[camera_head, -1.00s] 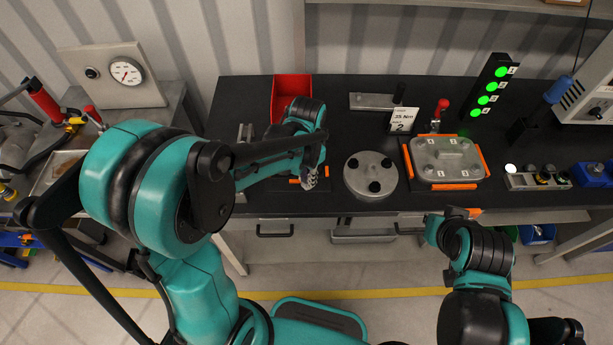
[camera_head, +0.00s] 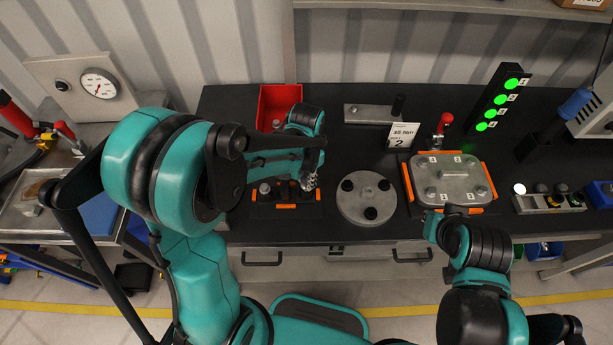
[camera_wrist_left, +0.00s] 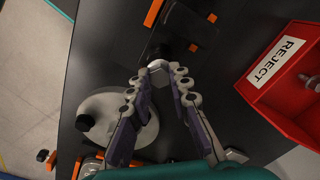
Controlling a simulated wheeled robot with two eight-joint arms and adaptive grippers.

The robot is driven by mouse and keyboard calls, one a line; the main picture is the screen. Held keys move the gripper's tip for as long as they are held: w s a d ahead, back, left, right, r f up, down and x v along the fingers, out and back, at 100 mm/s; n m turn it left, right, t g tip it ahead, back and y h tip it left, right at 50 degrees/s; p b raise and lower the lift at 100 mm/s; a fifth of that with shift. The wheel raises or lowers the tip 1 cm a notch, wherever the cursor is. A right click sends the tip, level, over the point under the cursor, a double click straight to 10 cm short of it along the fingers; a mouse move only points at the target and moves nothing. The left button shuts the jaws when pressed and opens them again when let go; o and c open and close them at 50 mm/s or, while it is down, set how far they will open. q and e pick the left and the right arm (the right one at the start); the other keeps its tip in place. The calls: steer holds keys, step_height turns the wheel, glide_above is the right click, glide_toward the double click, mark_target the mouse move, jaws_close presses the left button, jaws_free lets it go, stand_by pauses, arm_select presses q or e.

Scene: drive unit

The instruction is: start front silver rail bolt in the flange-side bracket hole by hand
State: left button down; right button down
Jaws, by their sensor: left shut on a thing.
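My left gripper (camera_head: 311,182) is over the orange-cornered fixture (camera_head: 285,206) on the bench. In the left wrist view its fingertips (camera_wrist_left: 157,80) are closed on a small silver bolt (camera_wrist_left: 158,65), which shows as a pale rounded piece. Beyond the bolt lies a dark block (camera_wrist_left: 190,28) with orange pieces at its corner. I cannot tell whether the bolt touches it, and the bracket hole is not visible. My left arm hides part of the fixture. My right gripper (camera_head: 455,210) is by the orange-edged tray, and its jaws are unclear.
A red reject bin (camera_head: 280,100) stands behind my left gripper. A round grey plate (camera_head: 366,203) with black knobs lies to the right. Further right is a silver cover (camera_head: 448,180) in an orange-cornered nest. A sign reading 35 Nm (camera_head: 402,135) stands behind them.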

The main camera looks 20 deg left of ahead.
arm_select(q)
steer(key=shift+w+f, duration=0.15)
steer(key=shift+f, duration=0.35)
steer(key=m, duration=0.3)
steer(key=shift+r+p, duration=0.15)
steer(key=shift+p, duration=0.2)
steer(key=m, duration=0.3)
steer(key=shift+p, duration=0.35)
steer(key=m+b, duration=0.1)
steer(key=m, duration=0.2)
steer(key=shift+f, duration=0.2)
steer(key=shift+r+m, duration=0.1)
steer(key=shift+m, duration=0.9)
steer(key=c, duration=1.4)
jaws_free()
